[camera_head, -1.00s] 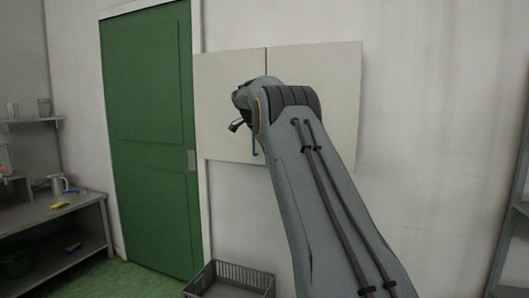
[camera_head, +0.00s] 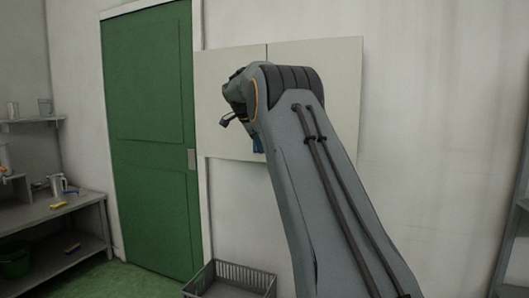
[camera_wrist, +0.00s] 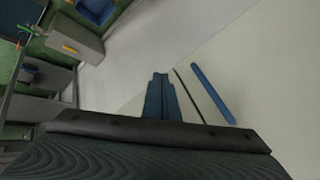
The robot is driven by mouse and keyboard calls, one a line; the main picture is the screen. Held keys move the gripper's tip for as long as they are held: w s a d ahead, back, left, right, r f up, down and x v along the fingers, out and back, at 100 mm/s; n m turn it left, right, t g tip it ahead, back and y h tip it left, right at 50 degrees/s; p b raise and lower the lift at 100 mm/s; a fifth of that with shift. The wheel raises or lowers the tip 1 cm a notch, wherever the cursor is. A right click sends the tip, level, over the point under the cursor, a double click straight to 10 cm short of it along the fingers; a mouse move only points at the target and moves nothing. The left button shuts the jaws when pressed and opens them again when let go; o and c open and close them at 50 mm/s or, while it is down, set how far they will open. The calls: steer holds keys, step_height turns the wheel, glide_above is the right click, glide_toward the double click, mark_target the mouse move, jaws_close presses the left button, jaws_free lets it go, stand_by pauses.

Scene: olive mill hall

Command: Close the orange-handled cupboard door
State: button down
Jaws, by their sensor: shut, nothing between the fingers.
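A pale wall cupboard (camera_head: 320,65) with a dark vertical seam between two door panels hangs right of the green door. Both panels look nearly flush in the head view. In the wrist view a blue bar handle (camera_wrist: 213,93) sits on the pale front, beside a thin dark seam. No orange handle shows; my arm covers part of the cupboard front. My gripper (camera_wrist: 158,78) is shut and empty, its blue fingers close to the seam and left of the blue handle. I cannot tell whether it touches the cupboard.
A green door (camera_head: 150,130) stands left of the cupboard. A grey crate (camera_head: 232,280) is on the floor below. A workbench (camera_head: 50,212) with a jug is at the left, and shelving (camera_head: 515,230) is at the right edge. The wall right of the cupboard is bare.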

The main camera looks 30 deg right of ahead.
steer(key=w+a+r, duration=0.1)
steer(key=a+r, duration=0.4)
steer(key=r, duration=0.3)
steer(key=s+a+f+n+g+y, duration=0.1)
steer(key=s+a+f+n+y, duration=0.1)
steer(key=s+a+f+n, duration=0.65)
steer(key=s+a+f+n+g+y, duration=0.1)
steer(key=s+a+f+n+y, duration=0.15)
steer(key=s+a+f, duration=0.65)
steer(key=s+a+f+n, duration=0.2)
steer(key=s+f+n, duration=0.1)
steer(key=s+f, duration=0.4)
steer(key=s+a+f+n+g+y, duration=0.1)
steer(key=s+a+f+n, duration=0.1)
steer(key=s+f, duration=0.5)
steer(key=s+a+f+n, duration=0.2)
steer(key=s+f+n, duration=0.2)
steer(key=s, duration=1.2)
step_height(320, 180, down, 3)
steer(key=shift+s+r+g+y, duration=0.1)
steer(key=shift+s+g+y, duration=0.15)
steer(key=shift+g+y, duration=0.15)
